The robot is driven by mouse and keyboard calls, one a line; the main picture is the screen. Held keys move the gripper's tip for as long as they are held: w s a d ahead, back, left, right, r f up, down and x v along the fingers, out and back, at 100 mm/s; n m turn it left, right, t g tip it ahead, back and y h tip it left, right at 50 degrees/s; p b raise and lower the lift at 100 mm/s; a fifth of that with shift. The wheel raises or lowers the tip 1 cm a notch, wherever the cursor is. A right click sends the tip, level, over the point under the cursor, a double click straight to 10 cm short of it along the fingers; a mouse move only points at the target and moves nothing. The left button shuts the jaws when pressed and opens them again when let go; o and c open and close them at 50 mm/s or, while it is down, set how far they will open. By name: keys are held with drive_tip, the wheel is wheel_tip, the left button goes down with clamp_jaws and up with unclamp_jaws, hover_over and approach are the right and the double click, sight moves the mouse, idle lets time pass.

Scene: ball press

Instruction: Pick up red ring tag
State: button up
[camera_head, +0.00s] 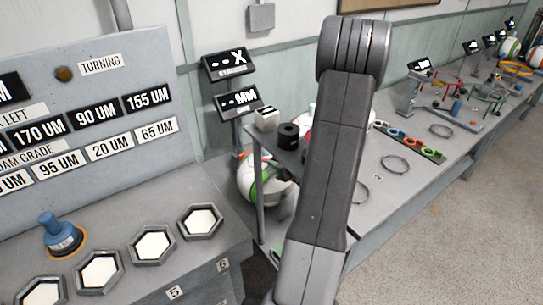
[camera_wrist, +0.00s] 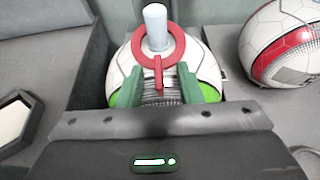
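In the wrist view, a red ring tag (camera_wrist: 179,46) shows at the top middle, with a narrow stem pointing toward my gripper. A pale blue post (camera_wrist: 155,20) shows through or behind its ring. My gripper (camera_wrist: 159,80) has two dark green fingers spread apart, one on each side of the stem. Gaps show between the fingers and the stem. A white and green ball (camera_wrist: 122,70) lies behind the tag. In the head view, my arm hides the gripper, and I cannot pick out this tag there.
In the wrist view, a red and white ball (camera_wrist: 285,45) sits at right. In the head view, a panel with labels (camera_head: 80,130) and hexagonal holders (camera_head: 153,244) stand at left. A long bench (camera_head: 385,205) with rings and a row of coloured tags (camera_head: 408,140) runs right. Open floor lies beyond.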

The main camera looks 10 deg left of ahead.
drive_tip(key=shift+w+a+f, duration=0.25)
drive_tip(key=shift+w+a, duration=0.1)
drive_tip(key=shift+a, duration=0.05)
clamp_jaws()
